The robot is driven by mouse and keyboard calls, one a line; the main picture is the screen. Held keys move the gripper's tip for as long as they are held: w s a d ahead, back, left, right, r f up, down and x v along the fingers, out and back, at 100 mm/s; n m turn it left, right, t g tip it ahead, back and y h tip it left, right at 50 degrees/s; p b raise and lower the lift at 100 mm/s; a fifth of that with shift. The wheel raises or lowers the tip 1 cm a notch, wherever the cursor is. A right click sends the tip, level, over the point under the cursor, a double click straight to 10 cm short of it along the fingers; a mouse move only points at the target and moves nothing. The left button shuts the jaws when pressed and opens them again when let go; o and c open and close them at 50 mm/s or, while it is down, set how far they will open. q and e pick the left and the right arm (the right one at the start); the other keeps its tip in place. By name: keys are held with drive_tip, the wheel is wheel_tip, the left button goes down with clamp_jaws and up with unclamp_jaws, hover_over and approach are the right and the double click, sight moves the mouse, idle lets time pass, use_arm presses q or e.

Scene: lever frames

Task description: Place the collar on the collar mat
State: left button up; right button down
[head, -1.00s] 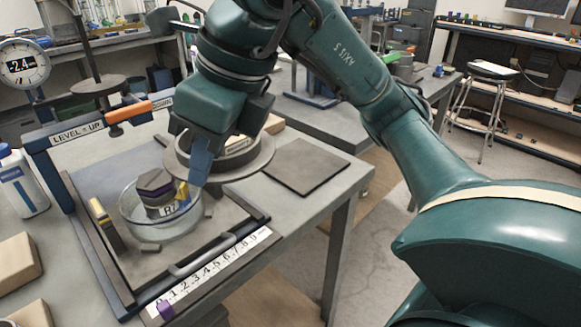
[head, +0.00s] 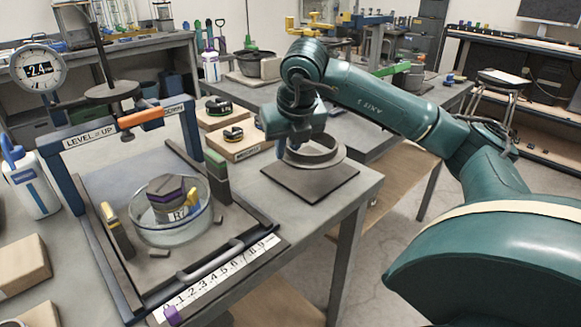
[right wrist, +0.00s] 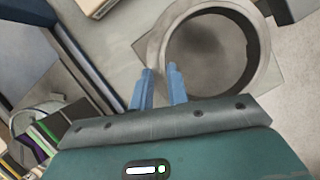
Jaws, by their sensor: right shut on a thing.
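The collar (head: 327,158) is a grey metal ring with a wide rim. It is at the dark square collar mat (head: 305,187), over its back half in the head view. I cannot tell whether it touches the mat or hangs just above it. My right gripper (head: 281,149) is at the collar's left side, shut on its rim. In the right wrist view the blue fingers (right wrist: 160,72) meet the near edge of the collar (right wrist: 258,75), and its round opening is empty. My left gripper is not in view.
A lever frame (head: 82,143) stands left of the mat, with a glass bowl (head: 150,232) holding dark stacked weights. A green-topped post (head: 216,178) stands close left of the mat. Cardboard boxes (head: 238,149) lie behind. The table's right edge is near the mat.

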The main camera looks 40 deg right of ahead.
sight(289, 159)
drive_tip(key=shift+f+b, duration=0.3)
drive_tip(key=shift+f, duration=1.75)
drive_tip(key=shift+f, duration=0.2)
drive_tip(key=c, duration=1.4)
unclamp_jaws()
drive_tip(key=shift+o, duration=0.2)
